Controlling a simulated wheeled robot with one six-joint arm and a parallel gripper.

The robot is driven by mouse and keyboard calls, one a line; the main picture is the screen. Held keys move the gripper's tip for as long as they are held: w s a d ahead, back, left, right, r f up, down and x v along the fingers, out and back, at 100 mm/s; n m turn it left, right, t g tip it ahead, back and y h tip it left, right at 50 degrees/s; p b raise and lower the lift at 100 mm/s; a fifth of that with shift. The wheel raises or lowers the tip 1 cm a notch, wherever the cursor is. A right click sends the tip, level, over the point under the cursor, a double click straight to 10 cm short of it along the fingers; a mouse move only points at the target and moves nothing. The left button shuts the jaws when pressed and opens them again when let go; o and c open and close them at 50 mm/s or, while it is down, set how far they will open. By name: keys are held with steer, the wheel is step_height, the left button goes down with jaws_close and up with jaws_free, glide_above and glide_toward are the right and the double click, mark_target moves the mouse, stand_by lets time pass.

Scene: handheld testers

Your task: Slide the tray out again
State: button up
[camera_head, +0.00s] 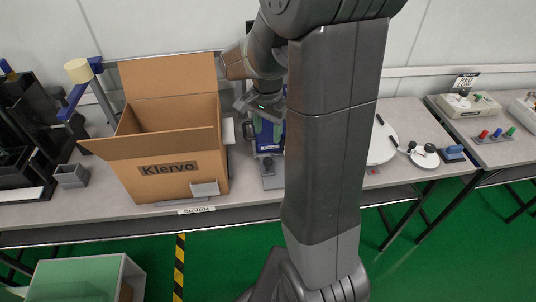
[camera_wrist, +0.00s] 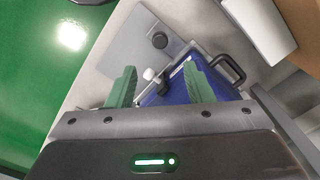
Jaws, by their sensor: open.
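A blue handheld tester (camera_head: 271,134) with a black handle stands on the bench, partly hidden by my arm. In the wrist view the blue body (camera_wrist: 202,88) lies beyond and between my fingers. A flat grey plate (camera_head: 270,182) with a dark knob lies in front of it; the plate also shows in the wrist view (camera_wrist: 130,45). It may be the tray, but I cannot tell for certain.
An open cardboard box (camera_head: 180,150) marked Klervo stands to the left on the bench. A white round plate (camera_head: 381,148) and a small scale-like disc (camera_head: 425,158) lie to the right. Beyond the bench's front edge is green floor (camera_head: 215,255).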

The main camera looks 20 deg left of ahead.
mark_target(268, 160)
step_height(268, 160, down, 11)
steer(key=shift+f, duration=0.1)
stand_by(0.3)
jaws_close()
steer(key=shift+s+b, duration=0.1)
steer(key=shift+b, duration=0.2)
